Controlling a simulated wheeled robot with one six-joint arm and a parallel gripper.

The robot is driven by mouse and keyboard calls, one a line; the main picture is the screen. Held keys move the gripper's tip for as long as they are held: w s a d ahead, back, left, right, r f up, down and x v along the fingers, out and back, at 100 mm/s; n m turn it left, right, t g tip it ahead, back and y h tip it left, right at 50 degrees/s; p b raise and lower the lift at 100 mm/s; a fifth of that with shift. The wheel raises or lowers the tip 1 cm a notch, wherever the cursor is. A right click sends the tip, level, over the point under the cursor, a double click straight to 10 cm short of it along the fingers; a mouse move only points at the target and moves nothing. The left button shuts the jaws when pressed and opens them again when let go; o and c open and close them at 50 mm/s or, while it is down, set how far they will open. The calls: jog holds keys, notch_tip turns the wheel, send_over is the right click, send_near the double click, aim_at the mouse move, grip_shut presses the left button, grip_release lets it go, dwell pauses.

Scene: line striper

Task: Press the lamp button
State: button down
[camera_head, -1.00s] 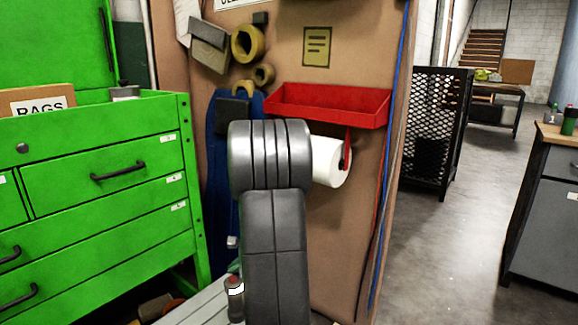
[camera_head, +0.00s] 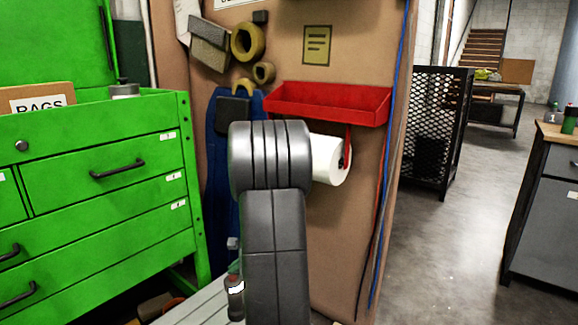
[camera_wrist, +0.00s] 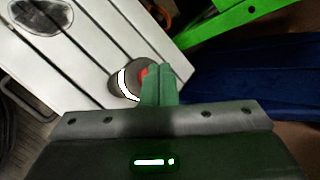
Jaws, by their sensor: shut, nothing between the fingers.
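The lamp (camera_wrist: 123,76) is a short dark cylinder with a bright white band and a red button (camera_wrist: 144,73) at its end, on a pale slatted bench in the wrist view. The lamp also shows low in the head view (camera_head: 236,289), beside my dark arm. My gripper (camera_wrist: 159,70) is shut and empty; its green fingertips overlap the edge of the red button in the wrist view and hide part of it. I cannot tell whether they touch it. In the head view my arm hides most of the gripper.
The slatted bench top (camera_wrist: 82,45) has a dark oval mark. A green drawer cabinet (camera_head: 70,180) stands at the left. Blue cloth (camera_wrist: 240,95) hangs close to the gripper. A red tray (camera_head: 328,104) and a paper roll (camera_head: 327,160) are on the brown panel. Floor is open at the right.

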jog(key=shift+f+b, duration=0.3)
jog(key=shift+f, duration=0.2)
jog(key=shift+r, duration=0.1)
dwell(0.3)
jog(key=shift+r+p, duration=0.85)
jog(key=shift+r, duration=0.1)
notch_tip(320, 180, up, 6)
jog(key=p, duration=0.5)
